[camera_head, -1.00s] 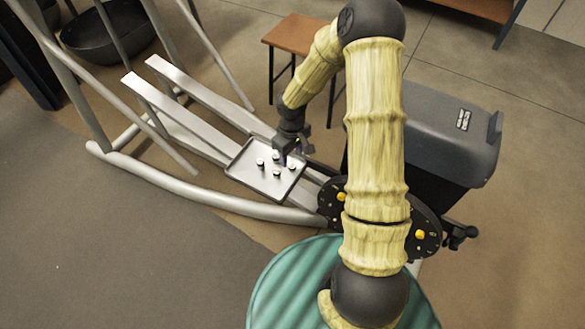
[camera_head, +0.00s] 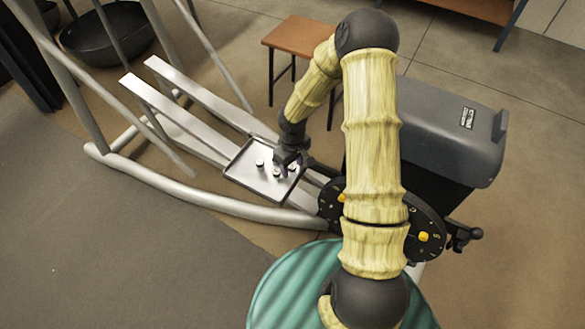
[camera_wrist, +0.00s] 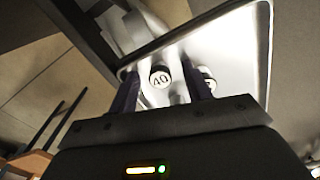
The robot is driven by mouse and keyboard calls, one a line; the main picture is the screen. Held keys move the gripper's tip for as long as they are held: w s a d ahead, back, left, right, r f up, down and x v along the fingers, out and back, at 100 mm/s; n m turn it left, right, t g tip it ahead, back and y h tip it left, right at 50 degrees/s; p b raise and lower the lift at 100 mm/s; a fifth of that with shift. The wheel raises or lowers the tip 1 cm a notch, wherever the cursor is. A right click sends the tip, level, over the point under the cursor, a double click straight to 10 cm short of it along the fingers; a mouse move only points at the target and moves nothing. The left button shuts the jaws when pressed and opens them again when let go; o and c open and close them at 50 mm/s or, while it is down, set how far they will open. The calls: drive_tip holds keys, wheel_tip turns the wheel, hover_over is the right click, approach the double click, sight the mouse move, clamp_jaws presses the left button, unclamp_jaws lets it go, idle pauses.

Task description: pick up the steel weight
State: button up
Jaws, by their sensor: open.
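Several small steel weights stand on a shallow metal tray (camera_head: 237,176) in the head view. One weight (camera_head: 260,162) stands at the left, clear of my gripper; another weight (camera_head: 276,171) is close to the fingertips. My gripper (camera_head: 286,170) is low over the tray's right part and hides some of it. In the wrist view, my gripper (camera_wrist: 162,88) is open, with a weight marked 40 (camera_wrist: 160,77) showing between its two dark fingers. A second numbered weight (camera_wrist: 208,76) is partly hidden by the right finger. I cannot tell whether the fingers touch any weight.
The tray (camera_wrist: 235,35) has a raised rim and rests on two metal rails (camera_head: 185,90) of an exercise machine. Its grey housing (camera_head: 440,130) and dark knobbed disc stand close on the right. A brown stool (camera_head: 295,35) is behind. Open floor lies left.

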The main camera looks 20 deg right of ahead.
sight(292, 166)
drive_tip(key=shift+c, duration=0.4)
clamp_jaws()
drive_tip(key=shift+r, duration=0.1)
wheel_tip(292, 166, up, 10)
drive_tip(key=p, duration=0.3)
drive_tip(key=shift+p, duration=0.35)
drive_tip(key=m, duration=0.2)
drive_tip(key=w+m, duration=0.1)
drive_tip(key=m, duration=0.1)
drive_tip(key=f+m, duration=0.1)
drive_tip(key=m, duration=0.1)
drive_tip(key=shift+w, duration=0.15)
